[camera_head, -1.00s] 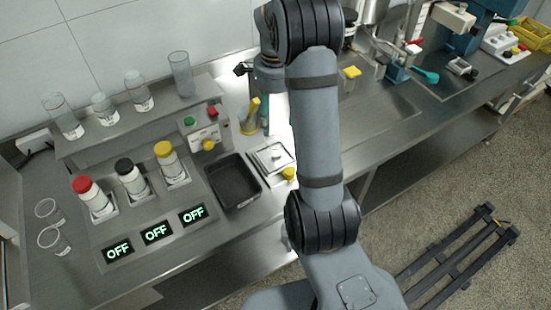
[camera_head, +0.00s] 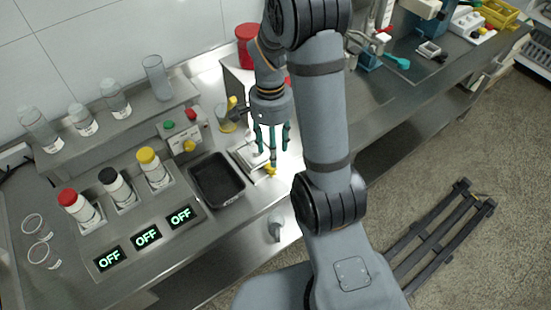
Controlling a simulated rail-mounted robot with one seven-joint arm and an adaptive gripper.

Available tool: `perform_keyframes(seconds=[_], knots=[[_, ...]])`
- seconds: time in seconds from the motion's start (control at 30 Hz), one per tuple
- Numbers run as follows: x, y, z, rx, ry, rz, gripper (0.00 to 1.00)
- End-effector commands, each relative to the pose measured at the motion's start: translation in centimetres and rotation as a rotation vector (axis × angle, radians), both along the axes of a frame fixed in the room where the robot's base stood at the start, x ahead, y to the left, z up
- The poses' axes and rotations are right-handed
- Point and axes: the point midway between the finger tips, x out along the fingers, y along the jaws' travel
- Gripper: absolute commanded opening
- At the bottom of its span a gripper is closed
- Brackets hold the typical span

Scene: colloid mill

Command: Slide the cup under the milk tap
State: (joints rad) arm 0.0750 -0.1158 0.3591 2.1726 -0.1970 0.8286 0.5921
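My gripper (camera_head: 273,148) points down, with its teal fingers spread apart and nothing seen between them. It is in front of or above a small pale, flat device with a yellow knob (camera_head: 271,170); the height between them is hard to tell. Two clear empty cups stand at the far left, the rear one (camera_head: 33,225) and the front one (camera_head: 42,255), well away from my gripper. A clear beaker (camera_head: 227,118) with a yellow part stands left of my gripper. I cannot tell which vessel is the task's cup. No milk tap can be made out for certain.
A black tray (camera_head: 217,182) lies left of my gripper. Bottles with red, black and yellow caps (camera_head: 152,168) stand behind displays reading OFF (camera_head: 146,237). Glassware (camera_head: 156,80) stands on the raised shelf. A red-topped container (camera_head: 246,45) is behind my arm. A grey cylindrical part (camera_head: 275,229) shows at the bench's front.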

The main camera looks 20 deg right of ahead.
Motion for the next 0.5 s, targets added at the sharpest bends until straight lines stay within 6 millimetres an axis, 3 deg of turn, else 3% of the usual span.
perform_keyframes(seconds=[0.1, 0.2, 0.37, 0.5], knots=[[1.9, -0.2, -0.5, 0.009, -0.079, 0.203, 0.45], [2.7, -0.3, -0.6, 0.006, -0.104, 0.298, 0.45], [2.6, -0.3, -2.2, 0.008, -0.099, 0.327, 0.45], [2.5, -0.3, -4.7, 0.008, -0.095, 0.325, 0.45]])
